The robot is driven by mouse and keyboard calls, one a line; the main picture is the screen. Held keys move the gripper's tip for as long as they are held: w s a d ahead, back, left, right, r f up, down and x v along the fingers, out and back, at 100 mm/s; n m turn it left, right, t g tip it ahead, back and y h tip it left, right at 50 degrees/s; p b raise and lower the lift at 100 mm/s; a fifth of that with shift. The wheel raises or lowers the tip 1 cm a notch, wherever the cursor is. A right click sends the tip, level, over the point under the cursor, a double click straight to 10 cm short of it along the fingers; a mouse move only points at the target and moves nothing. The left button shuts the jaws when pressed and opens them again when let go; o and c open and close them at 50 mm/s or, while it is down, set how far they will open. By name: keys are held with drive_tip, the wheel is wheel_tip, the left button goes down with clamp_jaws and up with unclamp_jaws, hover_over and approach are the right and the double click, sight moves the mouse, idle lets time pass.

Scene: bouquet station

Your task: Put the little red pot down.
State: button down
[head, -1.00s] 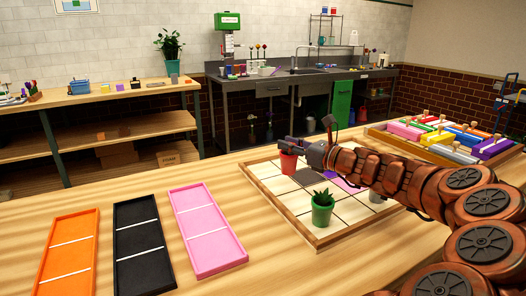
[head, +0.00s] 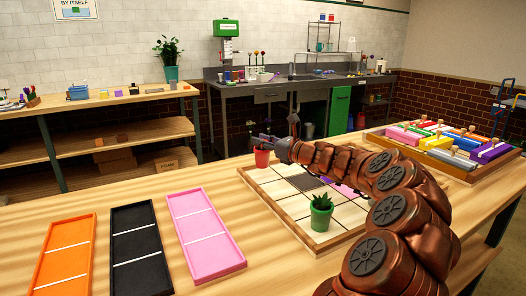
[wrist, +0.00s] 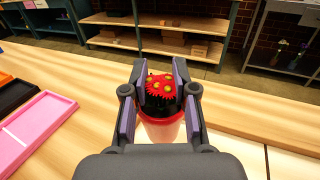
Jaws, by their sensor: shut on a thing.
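The little red pot (head: 262,159) is at the far left corner of the tiled board (head: 271,203) in the head view. In the wrist view the red pot (wrist: 161,132) sits between my fingers, with dark soil and a red, yellow-dotted top. My gripper (head: 268,142) is shut on it; its two fingers show on either side of the pot in the wrist view (wrist: 160,75). The pot looks upright. Whether its base touches the surface cannot be told.
A green pot with a plant (head: 321,217) stands on the board's near part. Orange (head: 65,262), black (head: 139,246) and pink (head: 205,232) trays lie to the left. A crate of coloured blocks (head: 456,170) is at the right. Bare tabletop (head: 225,178) lies between pink tray and board.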

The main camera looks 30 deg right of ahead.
sight(269, 151)
drive_tip(key=shift+s+d+f, duration=0.1)
drive_tip(key=shift+f, duration=1.4)
drive_tip(key=shift+f, duration=0.1)
drive_tip(key=c, duration=0.9)
unclamp_jaws()
drive_tip(key=v, duration=1.2)
